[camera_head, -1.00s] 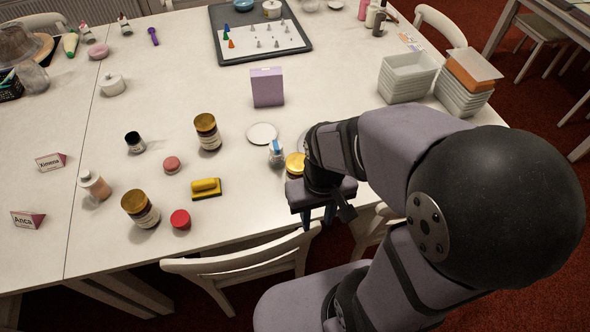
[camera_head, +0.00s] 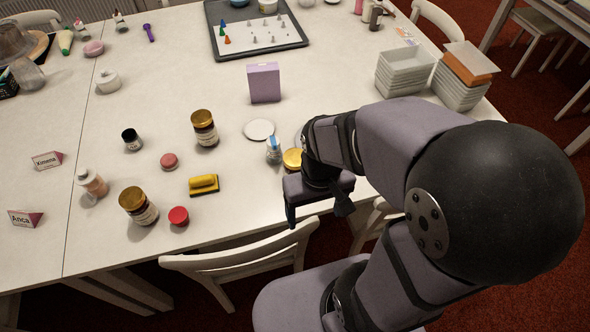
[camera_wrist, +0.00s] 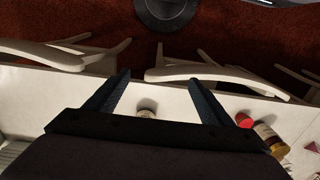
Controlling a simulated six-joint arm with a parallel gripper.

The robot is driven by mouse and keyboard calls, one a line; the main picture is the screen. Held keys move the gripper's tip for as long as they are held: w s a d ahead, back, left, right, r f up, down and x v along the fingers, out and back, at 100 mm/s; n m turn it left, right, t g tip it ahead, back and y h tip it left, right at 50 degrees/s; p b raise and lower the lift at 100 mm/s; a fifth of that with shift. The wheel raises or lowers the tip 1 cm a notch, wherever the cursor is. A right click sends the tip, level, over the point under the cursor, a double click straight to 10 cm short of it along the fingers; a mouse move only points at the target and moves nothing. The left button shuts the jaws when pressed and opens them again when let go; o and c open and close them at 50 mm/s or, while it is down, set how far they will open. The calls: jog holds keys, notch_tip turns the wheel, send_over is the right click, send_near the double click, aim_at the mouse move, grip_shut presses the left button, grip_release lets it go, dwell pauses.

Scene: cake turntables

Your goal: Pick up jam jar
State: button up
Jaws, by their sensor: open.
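Two dark jars with gold lids and pale labels stand upright on the table in the head view: one near the front edge (camera_head: 146,217), one farther back (camera_head: 206,136). A third gold lid (camera_head: 292,159) sits beside my gripper, its body mostly hidden. I cannot tell which is the jam jar. My gripper (camera_head: 316,208) points down at the table's front edge, right of both jars, open and empty. In the wrist view its fingers (camera_wrist: 161,78) are spread wide, and a dark jar with a gold lid (camera_wrist: 268,134) shows to the right, outside them.
A purple box (camera_head: 264,83) and stacked white trays (camera_head: 404,74) are farther back. A white chair (camera_head: 240,262) is at the front edge.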

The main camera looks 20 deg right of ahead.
notch_tip(320, 180, up, 4)
jog(key=d+f+n+g+h+b, duration=0.2)
jog(key=d+f+n+h+b, duration=0.15)
jog(key=n, duration=0.25)
notch_tip(320, 180, up, 3)
jog(key=n+t+h+b, duration=0.8)
jog(key=n+t+h, duration=0.3)
jog(key=n, duration=0.6)
send_over(295, 170)
jog(key=a, duration=0.1)
jog(key=g+h, duration=0.1)
jog(key=shift+n, duration=0.3)
jog(key=f, duration=1)
jog(key=w+a+f, duration=0.1)
jog(key=f, duration=0.5)
jog(key=shift+w+f, duration=0.1)
jog(key=shift+p+x, duration=1.35)
jog(key=shift+x, duration=2.4)
jog(key=shift+w+a+r, duration=0.1)
jog(key=shift+w+r, duration=0.05)
jog(key=shift+r, duration=0.15)
